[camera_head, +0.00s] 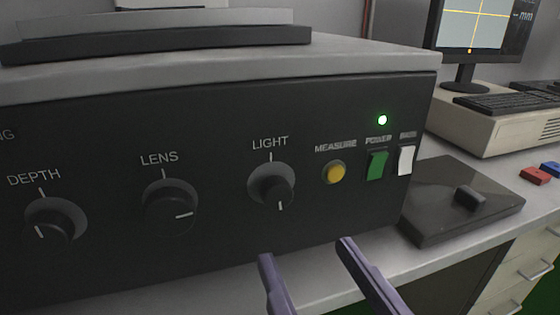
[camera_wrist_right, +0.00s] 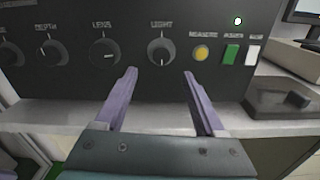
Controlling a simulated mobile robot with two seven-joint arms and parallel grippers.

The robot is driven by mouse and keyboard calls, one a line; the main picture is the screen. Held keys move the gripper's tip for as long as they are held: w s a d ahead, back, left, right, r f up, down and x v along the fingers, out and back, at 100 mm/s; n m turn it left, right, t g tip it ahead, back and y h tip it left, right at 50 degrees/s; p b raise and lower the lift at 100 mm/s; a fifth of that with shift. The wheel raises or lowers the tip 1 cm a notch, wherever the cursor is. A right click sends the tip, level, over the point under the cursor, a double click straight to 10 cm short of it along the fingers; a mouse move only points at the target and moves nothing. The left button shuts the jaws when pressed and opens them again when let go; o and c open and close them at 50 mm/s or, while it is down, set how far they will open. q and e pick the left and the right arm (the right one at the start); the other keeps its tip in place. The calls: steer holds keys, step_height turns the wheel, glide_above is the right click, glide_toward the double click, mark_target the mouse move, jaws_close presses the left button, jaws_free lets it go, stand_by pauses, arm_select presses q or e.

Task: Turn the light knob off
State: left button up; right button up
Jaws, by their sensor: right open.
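The light knob (camera_head: 277,191) is a round black dial on the dark panel, under the word LIGHT. Its white pointer line faces down, away from the tick mark above it. It also shows in the right wrist view (camera_wrist_right: 161,52), ahead of the fingers. My right gripper (camera_head: 304,250) is open and empty, with its two purple fingers apart, below the knob and not touching it. In the right wrist view my right gripper (camera_wrist_right: 160,73) has the knob roughly centred beyond the gap between its fingertips. My left gripper is not in view.
The lens knob (camera_head: 171,207) and depth knob (camera_head: 55,223) are to the left. A yellow measure button (camera_head: 334,172), green power switch (camera_head: 376,165) and white switch (camera_head: 406,160) are to the right. A monitor (camera_head: 473,26) stands behind.

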mark_target(279, 197)
steer(key=x, duration=0.9)
steer(key=shift+w+p, duration=0.3)
steer(key=shift+w, duration=0.15)
steer(key=shift+c, duration=0.4)
jaws_close()
